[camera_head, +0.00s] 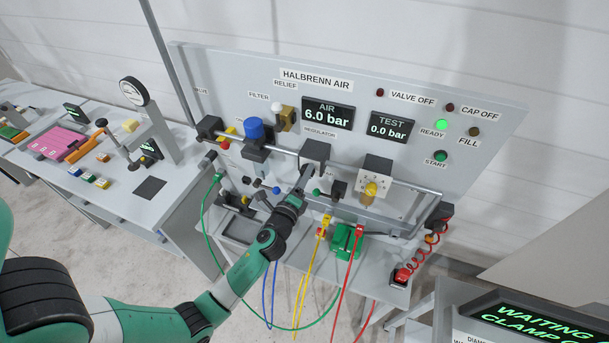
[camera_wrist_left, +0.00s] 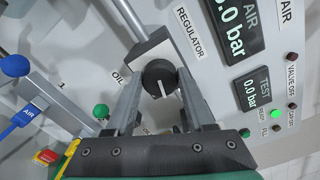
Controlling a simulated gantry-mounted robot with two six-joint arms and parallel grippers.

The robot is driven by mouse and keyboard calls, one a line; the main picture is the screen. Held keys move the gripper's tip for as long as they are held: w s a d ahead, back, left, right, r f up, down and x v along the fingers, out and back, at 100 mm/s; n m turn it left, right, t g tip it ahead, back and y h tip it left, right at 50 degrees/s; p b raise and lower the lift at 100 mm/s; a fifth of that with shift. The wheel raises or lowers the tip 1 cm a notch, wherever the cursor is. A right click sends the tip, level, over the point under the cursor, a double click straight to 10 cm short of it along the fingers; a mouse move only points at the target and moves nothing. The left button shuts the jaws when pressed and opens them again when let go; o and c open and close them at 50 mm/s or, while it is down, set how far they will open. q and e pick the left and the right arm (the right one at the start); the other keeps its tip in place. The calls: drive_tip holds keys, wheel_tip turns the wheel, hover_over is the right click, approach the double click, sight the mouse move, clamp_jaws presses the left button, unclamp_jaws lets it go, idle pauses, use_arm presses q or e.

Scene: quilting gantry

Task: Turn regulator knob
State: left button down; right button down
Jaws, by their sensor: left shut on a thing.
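The regulator (camera_head: 316,152) is a grey block on the pipe of the air panel, with a REGULATOR label beside it. Its black round knob (camera_wrist_left: 158,76) with a white pointer line shows in the left wrist view. My left gripper (camera_wrist_left: 161,88) has one finger on each side of the knob and is shut on it. In the head view my left gripper (camera_head: 305,179) reaches up to the regulator from below and hides the knob. The AIR display (camera_head: 327,114) reads 6.0 bar. My right gripper is not in view.
The TEST display (camera_head: 390,128) reads 0.0 bar, and the READY lamp (camera_head: 441,124) glows green. A blue-topped filter (camera_head: 254,130) and a brass valve (camera_head: 370,190) sit along the same pipe. Coloured hoses hang below around my arm.

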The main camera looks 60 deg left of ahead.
use_arm(q)
drive_tip(key=shift+c, duration=1.3)
unclamp_jaws()
drive_tip(key=b+v, duration=0.1)
drive_tip(key=v, duration=1)
drive_tip(key=shift+s+d+b, duration=0.25)
drive_tip(key=shift+b, duration=0.05)
drive_tip(key=shift+r, duration=0.1)
